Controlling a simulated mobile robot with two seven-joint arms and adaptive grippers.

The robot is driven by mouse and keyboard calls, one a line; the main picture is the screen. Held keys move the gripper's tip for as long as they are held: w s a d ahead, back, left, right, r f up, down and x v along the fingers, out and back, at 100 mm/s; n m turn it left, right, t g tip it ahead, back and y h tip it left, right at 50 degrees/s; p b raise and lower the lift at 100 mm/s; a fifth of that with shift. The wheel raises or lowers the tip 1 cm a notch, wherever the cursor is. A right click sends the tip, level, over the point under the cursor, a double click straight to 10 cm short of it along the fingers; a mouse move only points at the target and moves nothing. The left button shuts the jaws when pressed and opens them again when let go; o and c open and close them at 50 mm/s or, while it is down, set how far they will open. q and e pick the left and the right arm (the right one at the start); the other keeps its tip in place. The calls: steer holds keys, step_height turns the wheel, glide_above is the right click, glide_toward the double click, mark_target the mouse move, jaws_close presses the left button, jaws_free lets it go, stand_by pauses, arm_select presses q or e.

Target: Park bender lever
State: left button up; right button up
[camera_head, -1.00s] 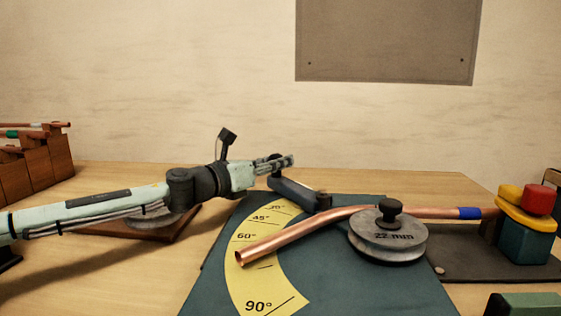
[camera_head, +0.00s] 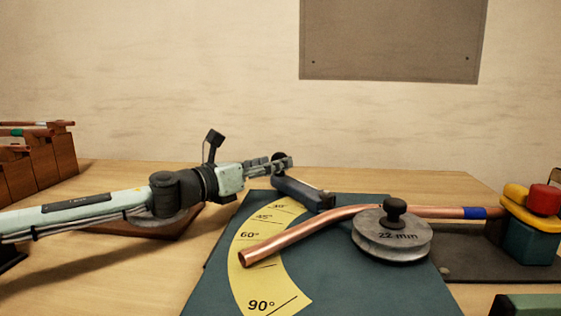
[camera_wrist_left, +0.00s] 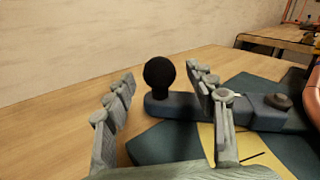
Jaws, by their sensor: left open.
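The bender lever (camera_head: 303,194) is a dark blue-grey bar with a black ball knob (camera_wrist_left: 159,73) at its outer end. It lies near the 30° end of the yellow angle scale (camera_head: 247,240). My left gripper (camera_head: 284,162) is at the knob end of the lever. In the left wrist view, the open fingers of my left gripper (camera_wrist_left: 160,75) stand on either side of the knob in the picture; contact is not visible. A bent copper pipe (camera_head: 300,235) runs past the grey 22 mm former (camera_head: 390,245). My right gripper is out of view.
The teal bender plate (camera_head: 215,285) covers the middle of the wooden table. A clamp block (camera_head: 530,245) with yellow and red parts stands at the right, by the pipe's blue band (camera_head: 472,213). A wooden rack (camera_head: 45,165) stands at the far left. The table behind the bender is clear.

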arm_select(q)
steer(key=v, duration=0.8)
steer(key=shift+a, duration=0.1)
steer(key=shift+s, duration=0.15)
